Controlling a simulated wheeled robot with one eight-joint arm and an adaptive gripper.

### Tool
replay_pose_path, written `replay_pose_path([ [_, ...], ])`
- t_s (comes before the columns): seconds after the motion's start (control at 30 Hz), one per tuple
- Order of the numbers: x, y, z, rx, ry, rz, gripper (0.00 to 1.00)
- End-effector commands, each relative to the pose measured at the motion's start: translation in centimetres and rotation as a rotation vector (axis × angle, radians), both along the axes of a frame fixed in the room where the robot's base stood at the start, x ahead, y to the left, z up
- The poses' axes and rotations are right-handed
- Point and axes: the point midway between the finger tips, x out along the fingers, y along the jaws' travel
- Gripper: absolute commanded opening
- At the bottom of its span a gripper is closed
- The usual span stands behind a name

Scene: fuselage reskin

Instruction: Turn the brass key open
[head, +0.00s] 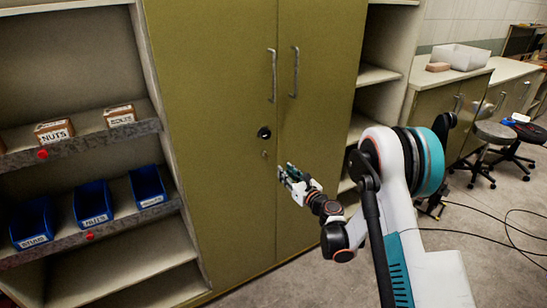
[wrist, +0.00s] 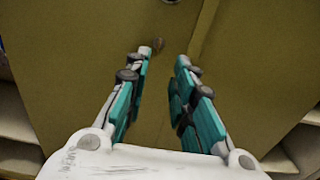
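A small brass-coloured key (head: 264,153) sits on the left door of the tall olive cabinet (head: 215,80), just below a round black lock (head: 264,133). In the wrist view the key (wrist: 158,44) is a small brownish shape just beyond my fingertips, nearer the left finger. Its exact angle is too small to tell. My gripper (head: 284,174) is in front of the cabinet doors, below and right of the key. In the wrist view my gripper (wrist: 164,57) is open, its two teal fingers apart with nothing between them. It appears not to touch the key.
Two vertical door handles (head: 273,75) (head: 294,72) are above the lock. Shelves with blue bins (head: 93,203) and labelled boxes (head: 54,131) stand left. On the right are a counter with a white tray (head: 459,56), stools (head: 495,133) and floor cables (head: 490,236).

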Motion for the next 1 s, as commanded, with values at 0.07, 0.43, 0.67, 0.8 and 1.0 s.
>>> replay_pose_path([
  [0.07,0.8,0.7,-0.1,-0.001,-0.001,0.002,0.23],
  [0.43,6.7,4.6,-0.2,-0.004,-0.001,0.001,0.23],
  [0.67,9.6,6.5,-0.1,-0.004,-0.001,0.002,0.23],
  [0.8,10.5,7.1,0.0,-0.005,-0.002,0.0,0.23],
  [1.0,10.9,7.3,0.1,-0.005,-0.002,0.0,0.23],
])
